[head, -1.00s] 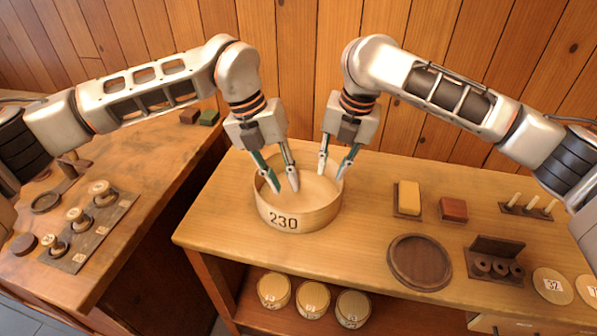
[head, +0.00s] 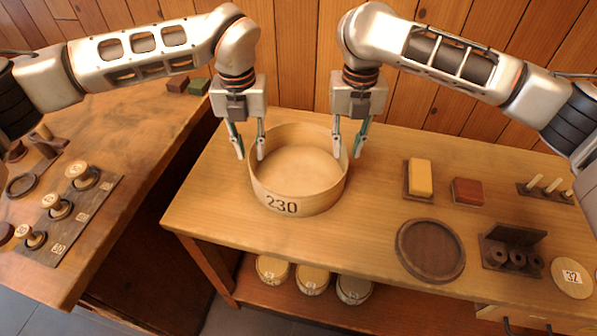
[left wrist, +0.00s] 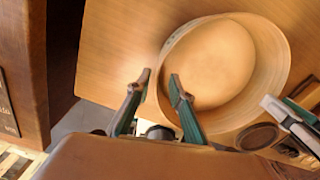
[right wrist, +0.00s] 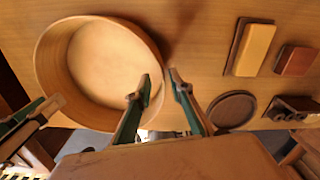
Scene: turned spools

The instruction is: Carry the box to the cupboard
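The box is a round, open, pale wooden tub (head: 283,205) marked 230, upright on the wooden workbench; it looks empty. My left gripper (head: 250,152) is open, with one finger outside and one inside the box's left wall. In the left wrist view the box's rim (left wrist: 262,30) passes between the open fingertips (left wrist: 159,80). My right gripper (head: 349,150) is open across the right wall in the same way. The right wrist view shows that wall of the box (right wrist: 62,45) by the fingertips (right wrist: 158,84). I cannot identify a cupboard in these views.
Right of the box are a yellow block (head: 420,177), a red block (head: 467,191), a round dark tray (head: 431,250) and a spool holder (head: 512,255). Several round lidded boxes (head: 312,279) sit on the shelf below. A side bench (head: 120,140) with a spool board (head: 75,220) stands left, beyond a gap.

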